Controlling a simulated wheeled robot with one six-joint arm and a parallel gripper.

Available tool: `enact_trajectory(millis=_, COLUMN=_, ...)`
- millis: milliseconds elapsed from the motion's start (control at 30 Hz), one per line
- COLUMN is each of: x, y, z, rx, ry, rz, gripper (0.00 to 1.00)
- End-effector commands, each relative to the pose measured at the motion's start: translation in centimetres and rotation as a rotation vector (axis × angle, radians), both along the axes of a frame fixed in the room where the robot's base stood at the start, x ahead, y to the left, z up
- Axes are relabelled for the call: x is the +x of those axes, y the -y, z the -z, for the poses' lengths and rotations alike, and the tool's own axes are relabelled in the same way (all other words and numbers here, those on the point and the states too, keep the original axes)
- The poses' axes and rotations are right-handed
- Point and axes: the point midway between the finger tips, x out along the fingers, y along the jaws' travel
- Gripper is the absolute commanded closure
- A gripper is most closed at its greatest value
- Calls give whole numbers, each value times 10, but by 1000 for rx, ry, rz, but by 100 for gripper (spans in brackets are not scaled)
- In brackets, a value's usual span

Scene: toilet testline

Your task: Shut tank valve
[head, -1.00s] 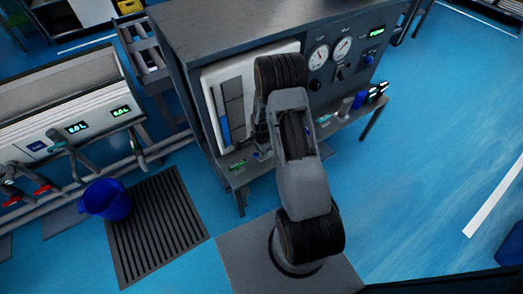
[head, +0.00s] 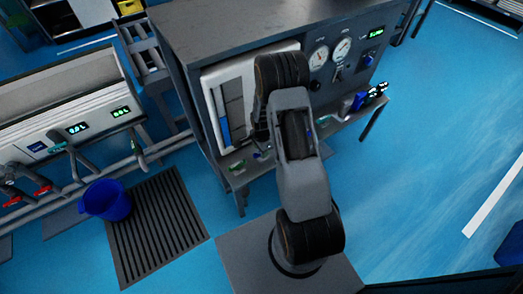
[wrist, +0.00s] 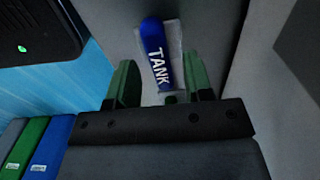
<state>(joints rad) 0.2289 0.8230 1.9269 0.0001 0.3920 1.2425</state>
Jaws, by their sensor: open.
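In the wrist view a blue bar-shaped handle (wrist: 151,32) marked TANK in white lies against a pale grey plate. It runs lengthwise, slightly tilted, down towards the space between my fingers. My gripper (wrist: 161,82) is open, with one green finger on each side of the handle's lower end. No contact between fingers and handle shows, and their depth apart cannot be told. In the head view my arm hides the gripper and the tank valve.
A dark test bench (head: 250,30) with round gauges (head: 319,57) stands before my arm. A blue bucket (head: 106,200) and a floor grate (head: 157,225) are at left. Green (wrist: 33,143) and blue (wrist: 52,150) labelled items sit lower left in the wrist view.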

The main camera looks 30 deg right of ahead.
Motion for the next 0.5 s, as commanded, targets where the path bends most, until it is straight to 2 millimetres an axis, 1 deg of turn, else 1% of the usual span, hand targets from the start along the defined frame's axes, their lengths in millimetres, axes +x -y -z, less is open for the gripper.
enact_trajectory(millis=33, x=1, y=0, z=-12, rx=-1, ry=3, rz=0, gripper=53)
enact_trajectory(millis=200, x=1, y=0, z=-49, rx=-1, ry=4, rz=0, gripper=53)
enact_trajectory(millis=400, x=0, y=0, z=-87, rx=-1, ry=3, rz=1, gripper=53)
enact_trajectory(millis=500, x=0, y=0, z=-101, rx=-1, ry=3, rz=1, gripper=53)
